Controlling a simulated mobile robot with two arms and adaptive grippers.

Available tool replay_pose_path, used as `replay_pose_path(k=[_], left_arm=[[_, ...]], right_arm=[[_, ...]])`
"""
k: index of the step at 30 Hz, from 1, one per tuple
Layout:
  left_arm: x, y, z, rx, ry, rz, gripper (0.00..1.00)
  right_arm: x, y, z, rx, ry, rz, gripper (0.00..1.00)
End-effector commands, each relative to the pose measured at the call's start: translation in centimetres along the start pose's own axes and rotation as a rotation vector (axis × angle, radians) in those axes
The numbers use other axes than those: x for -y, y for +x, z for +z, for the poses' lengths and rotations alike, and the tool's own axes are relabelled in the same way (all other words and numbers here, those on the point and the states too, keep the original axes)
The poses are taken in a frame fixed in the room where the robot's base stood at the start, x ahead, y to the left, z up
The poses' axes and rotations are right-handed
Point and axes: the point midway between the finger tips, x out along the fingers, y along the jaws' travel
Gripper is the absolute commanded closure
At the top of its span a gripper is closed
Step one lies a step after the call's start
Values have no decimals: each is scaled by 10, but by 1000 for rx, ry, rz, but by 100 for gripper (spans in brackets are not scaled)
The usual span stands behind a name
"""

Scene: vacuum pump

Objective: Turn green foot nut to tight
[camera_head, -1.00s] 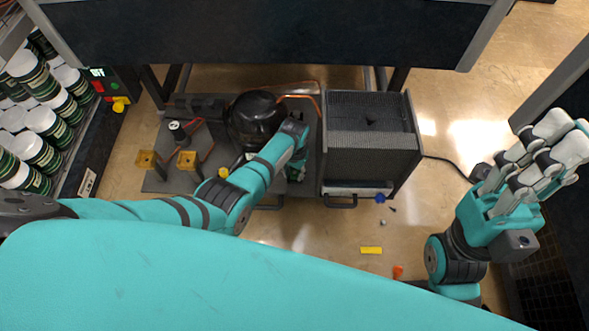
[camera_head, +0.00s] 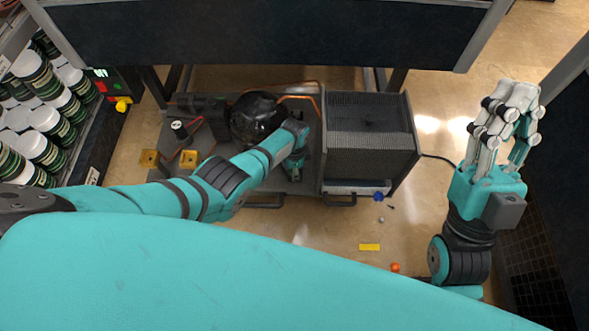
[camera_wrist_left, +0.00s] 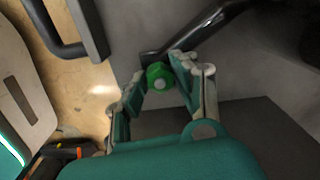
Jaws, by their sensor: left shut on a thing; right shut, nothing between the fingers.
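The green foot nut (camera_wrist_left: 159,76) shows in the left wrist view as a bright green hex piece with a pale round centre, beside a dark bar on the grey base plate. My left gripper (camera_wrist_left: 156,80) has its fingers on both sides of the nut and is shut on it. In the head view my left gripper (camera_head: 293,170) is low over the plate, between the black pump dome (camera_head: 257,119) and the finned box (camera_head: 372,150); the nut is hidden there. My right gripper (camera_head: 512,98) is raised at the right, shut and empty, away from the pump.
A rack of white and green cans (camera_head: 42,120) stands at the left, beside a control box (camera_head: 104,82). A yellow piece (camera_head: 369,247), an orange piece (camera_head: 395,267) and a blue knob (camera_head: 378,196) lie on the floor, otherwise mostly clear.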

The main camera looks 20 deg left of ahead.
Motion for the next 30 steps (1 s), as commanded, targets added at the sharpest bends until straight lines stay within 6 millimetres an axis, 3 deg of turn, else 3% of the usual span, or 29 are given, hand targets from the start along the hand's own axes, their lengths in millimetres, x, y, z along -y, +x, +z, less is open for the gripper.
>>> replay_pose_path(k=[12,26,27,30], left_arm=[[0,0,0,0,149,-1,100],[0,0,0,-1,159,-1,100],[0,0,0,-1,159,-1,69],[0,0,0,-1,159,-1,56]], right_arm=[[0,0,4,21,-1,0,100],[0,0,4,22,-1,1,100],[0,0,4,22,-1,1,100],[0,0,4,22,-1,1,100]])
